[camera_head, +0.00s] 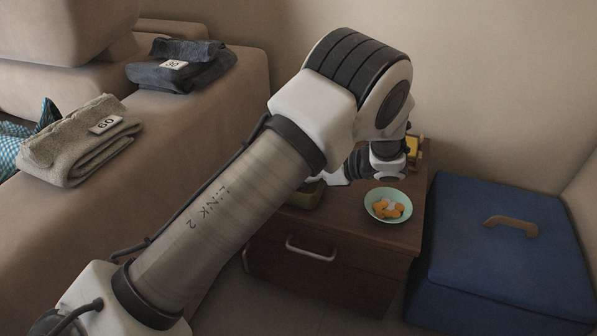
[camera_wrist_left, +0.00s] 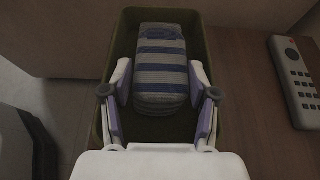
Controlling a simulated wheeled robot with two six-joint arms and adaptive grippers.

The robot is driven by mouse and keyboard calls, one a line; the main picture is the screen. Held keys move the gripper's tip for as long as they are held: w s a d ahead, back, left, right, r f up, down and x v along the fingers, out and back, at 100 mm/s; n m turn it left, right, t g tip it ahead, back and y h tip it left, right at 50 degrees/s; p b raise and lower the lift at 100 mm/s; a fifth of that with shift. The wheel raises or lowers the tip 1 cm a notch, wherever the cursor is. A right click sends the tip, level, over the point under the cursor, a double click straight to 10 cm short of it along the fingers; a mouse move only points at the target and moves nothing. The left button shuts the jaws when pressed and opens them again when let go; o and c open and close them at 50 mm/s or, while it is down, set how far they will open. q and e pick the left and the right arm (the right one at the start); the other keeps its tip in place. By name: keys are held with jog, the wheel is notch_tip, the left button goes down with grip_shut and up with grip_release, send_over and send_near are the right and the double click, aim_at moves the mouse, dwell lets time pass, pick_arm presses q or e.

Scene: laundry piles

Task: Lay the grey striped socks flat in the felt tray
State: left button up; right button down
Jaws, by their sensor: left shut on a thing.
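The grey striped socks (camera_wrist_left: 161,68), a folded bundle with dark blue bands, show in the left wrist view. My left gripper (camera_wrist_left: 160,90) is shut on them, one finger on each side. The socks lie within the outline of the dark olive felt tray (camera_wrist_left: 200,28); whether they touch its floor I cannot tell. In the head view a green edge of the tray (camera_head: 306,194) shows on the wooden cabinet, and my left arm hides the socks and most of the tray. My right gripper is not in view.
A grey remote (camera_wrist_left: 294,80) lies right of the tray. On the cabinet (camera_head: 330,225) stand a mint bowl (camera_head: 387,205) with orange pieces and a yellow object (camera_head: 413,150). A blue lidded box (camera_head: 500,245) is at right. Folded towels (camera_head: 80,140) and dark clothes (camera_head: 180,65) lie on the sofa.

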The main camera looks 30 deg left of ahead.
pick_arm(q)
jog(key=shift+f, duration=0.4)
jog(key=o, duration=1.2)
jog(key=shift+o, duration=0.2)
jog(key=shift+r, duration=0.1)
jog(key=p+v, duration=0.9)
jog(key=v, duration=0.3)
jog(key=shift+r, duration=0.3)
